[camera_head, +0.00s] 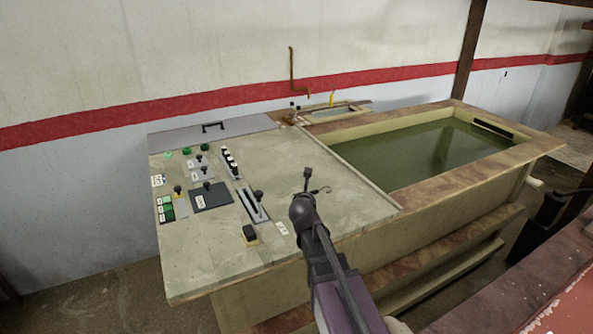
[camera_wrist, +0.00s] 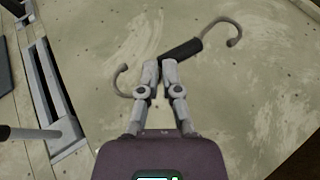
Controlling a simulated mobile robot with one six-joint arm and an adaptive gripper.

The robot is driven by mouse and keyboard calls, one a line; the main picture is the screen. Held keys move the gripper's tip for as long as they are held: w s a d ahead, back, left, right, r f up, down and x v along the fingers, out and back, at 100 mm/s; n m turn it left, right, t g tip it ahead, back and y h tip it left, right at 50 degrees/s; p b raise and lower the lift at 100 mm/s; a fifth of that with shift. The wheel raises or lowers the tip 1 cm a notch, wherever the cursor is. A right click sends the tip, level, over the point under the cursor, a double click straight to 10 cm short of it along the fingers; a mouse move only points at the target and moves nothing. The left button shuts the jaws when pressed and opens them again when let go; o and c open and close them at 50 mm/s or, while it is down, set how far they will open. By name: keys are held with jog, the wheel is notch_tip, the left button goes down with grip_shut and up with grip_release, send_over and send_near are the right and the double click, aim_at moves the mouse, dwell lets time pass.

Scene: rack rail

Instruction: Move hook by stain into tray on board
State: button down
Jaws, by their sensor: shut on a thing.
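My gripper (camera_wrist: 162,68) is shut on the hook, a thin grey S-shaped rod with a dark middle sleeve (camera_wrist: 181,51). One curl points up to the right and the other down to the left in the wrist view. In the head view my gripper (camera_head: 307,182) and the hook's curl (camera_head: 322,190) show over the right part of the pale board (camera_head: 290,160). I cannot tell how high the hook is above the board. Pale scuffed patches mark the board around it. I cannot make out with certainty which part is the tray.
Levers, buttons and a slotted lever plate (camera_head: 252,206) stand on the board's left and middle. A black knob (camera_head: 250,234) is near its front. A grey panel with a handle (camera_head: 212,127) lies at the back. A tank of green water (camera_head: 425,150) is to the right.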

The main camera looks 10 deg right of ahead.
jog(key=shift+s+a+n+y, duration=0.2)
jog(key=shift+a+n+y, duration=0.2)
jog(key=shift+a+y, duration=0.2)
dwell(0.5)
jog(key=b, duration=0.1)
send_over(294, 186)
jog(key=s, duration=0.2)
jog(key=shift+w+f, duration=0.2)
jog(key=shift+f, duration=0.45)
jog(key=shift+w+a, duration=0.1)
jog(key=shift+w, duration=0.3)
jog(key=shift+w+f+b, duration=0.3)
jog(key=shift+f+b, duration=0.35)
jog(key=shift+b, duration=0.1)
jog(key=shift+f+b, duration=1.2)
